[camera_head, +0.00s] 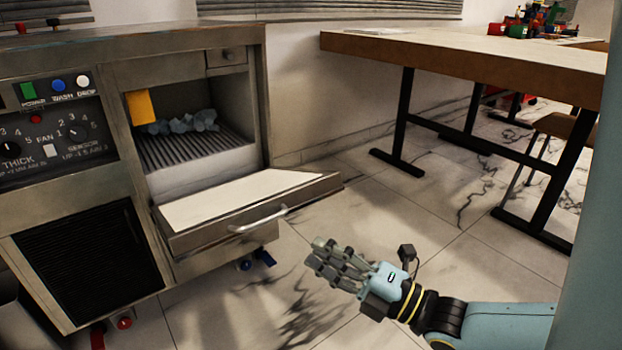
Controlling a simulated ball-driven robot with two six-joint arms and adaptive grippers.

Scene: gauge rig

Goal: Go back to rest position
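My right gripper (322,261) is at the lower middle, its arm coming in from the right edge. Its grey fingers point left, and nothing shows between them. I cannot tell how far apart they are. It is over the tiled floor, right of and below the open drawer-like door (250,207) of the metal machine (187,48), apart from its handle (259,220). My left gripper is not in view.
Inside the machine, grey-blue lumps (183,124) lie on a ribbed bed near a yellow piece (140,107). A control panel (55,125) is at the left. A table (470,62) with black legs stands at the back right. Floor between is open.

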